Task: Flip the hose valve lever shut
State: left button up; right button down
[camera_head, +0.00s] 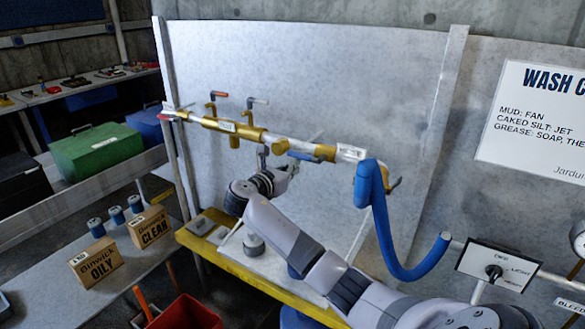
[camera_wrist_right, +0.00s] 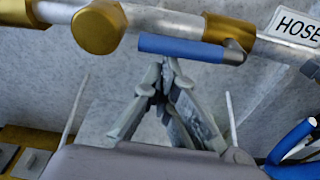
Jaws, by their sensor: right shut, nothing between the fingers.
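The hose valve lever has a blue handle (camera_head: 300,156) on the pipe, left of the white label (camera_head: 350,152). In the right wrist view the blue handle (camera_wrist_right: 180,47) lies roughly along the pipe, just below it, with its pivot (camera_wrist_right: 234,50) at the right end beside the HOSE label (camera_wrist_right: 297,22). My right gripper (camera_head: 290,167) is just below the handle. In the wrist view its fingertips (camera_wrist_right: 168,66) meet right under the handle, shut and empty. I cannot tell whether they touch it. My left gripper is out of view.
Two levers, orange (camera_head: 219,94) and grey-white (camera_head: 258,101), stand up from the pipe further left. A blue hose (camera_head: 385,225) hangs at the right. Below is a yellow-edged bench (camera_head: 205,246). A panel with a knob (camera_head: 494,271) stands at the lower right.

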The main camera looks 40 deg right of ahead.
jog(key=shift+w+r+m, duration=0.1)
jog(key=shift+r+m, duration=0.15)
jog(key=shift+m, duration=0.05)
jog(key=r+m+p, duration=0.1)
jog(key=r+m, duration=0.1)
jog(key=m, duration=0.1)
jog(key=shift+w+r+t+p, duration=0.2)
jog(key=shift+t+p, duration=0.1)
jog(key=shift+t, duration=0.1)
jog(key=s+d+r+m+t+b, duration=0.1)
jog(key=s+r+m+b, duration=0.3)
jog(key=r+m, duration=0.3)
jog(key=shift+s+m+t+h+b, duration=0.25)
jog(key=shift+m+t+h+b, duration=0.2)
jog(key=shift+m, duration=2.35)
jog(key=shift+d, duration=0.1)
